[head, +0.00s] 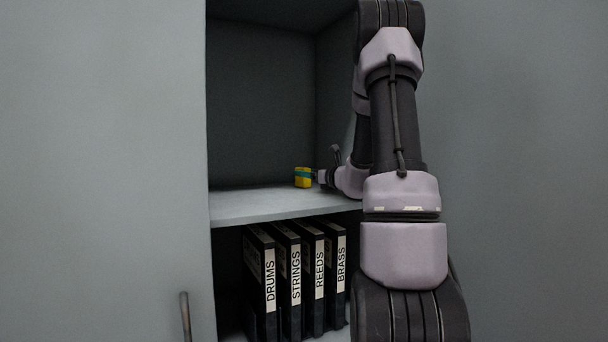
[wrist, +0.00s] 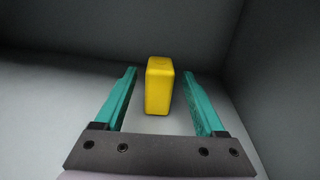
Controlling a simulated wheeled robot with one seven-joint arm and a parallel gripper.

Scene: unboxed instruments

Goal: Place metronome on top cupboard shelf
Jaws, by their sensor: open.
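The metronome (head: 302,178) looks like a small yellow block and stands upright on the upper cupboard shelf (head: 265,205). In the wrist view the yellow metronome (wrist: 159,86) stands on the pale shelf surface between the tips of the two teal fingers. My gripper (wrist: 160,88) is open, with a gap visible on each side of the metronome. In the head view my gripper (head: 305,174) reaches in from the right, and a teal finger crosses the front of the metronome. The far side of the metronome is hidden.
Several black binders (head: 290,280) labelled DRUMS, STRINGS, REEDS and BRASS stand on the shelf below. The cupboard's right inner wall (wrist: 275,75) is close to my gripper. The left part of the upper shelf is clear. A handle (head: 185,315) shows at lower left.

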